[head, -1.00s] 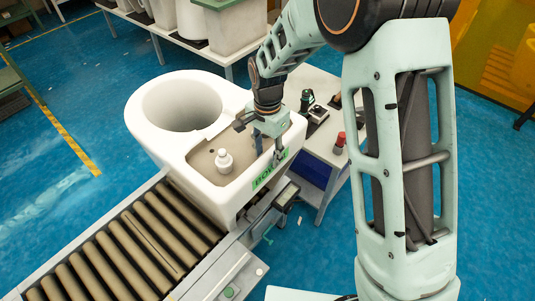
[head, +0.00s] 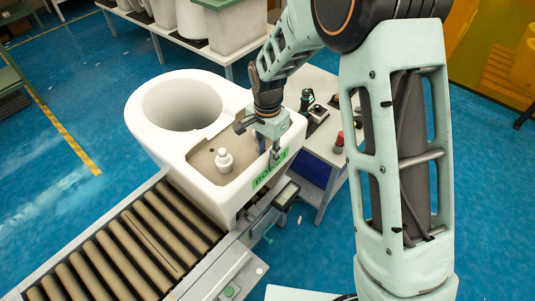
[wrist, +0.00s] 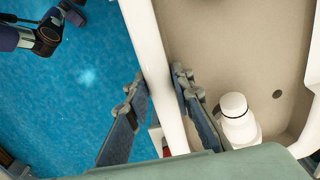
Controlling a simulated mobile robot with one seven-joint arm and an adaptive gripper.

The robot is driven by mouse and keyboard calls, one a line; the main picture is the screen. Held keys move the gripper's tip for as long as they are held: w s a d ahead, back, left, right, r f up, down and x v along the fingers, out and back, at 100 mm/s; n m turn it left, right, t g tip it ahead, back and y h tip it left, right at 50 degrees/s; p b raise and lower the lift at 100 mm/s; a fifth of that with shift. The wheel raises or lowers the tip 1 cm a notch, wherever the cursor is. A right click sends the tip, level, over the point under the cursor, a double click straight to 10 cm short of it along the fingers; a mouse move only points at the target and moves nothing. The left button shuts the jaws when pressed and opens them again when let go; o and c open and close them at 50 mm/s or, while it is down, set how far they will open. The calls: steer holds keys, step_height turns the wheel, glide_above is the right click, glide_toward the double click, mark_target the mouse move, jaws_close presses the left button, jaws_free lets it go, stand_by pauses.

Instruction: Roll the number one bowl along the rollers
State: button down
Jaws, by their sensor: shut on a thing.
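The number one bowl is a large white toilet bowl (head: 160,140) with a round opening and an open, beige-lined tank recess. It sits at the far end of the rollers (head: 135,235). A green label (head: 270,171) reading roughly "BOWL 1" is on its tank side. My gripper (head: 259,141) is at the tank's right-hand rim. In the wrist view its fingers (wrist: 160,95) straddle the white rim (wrist: 160,70), one outside over the floor and one inside the recess, shut on it. A white bottle-shaped fitting (head: 224,160) stands in the recess and shows beside the inner finger (wrist: 238,120).
A grey side table (head: 325,135) with small tools and a red-capped item (head: 339,139) stands close to the right of the bowl. A rack with white ceramics (head: 225,25) is behind. A small box (head: 286,195) is fixed beside the conveyor.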

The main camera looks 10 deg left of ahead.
steer(key=shift+w+d+b, duration=0.3)
steer(key=shift+w+d, duration=0.15)
steer(key=shift+w, duration=0.3)
steer(key=c, duration=1.7)
jaws_free()
steer(key=shift+s, duration=0.1)
step_height(320, 180, up, 12)
steer(key=shift+r, duration=0.1)
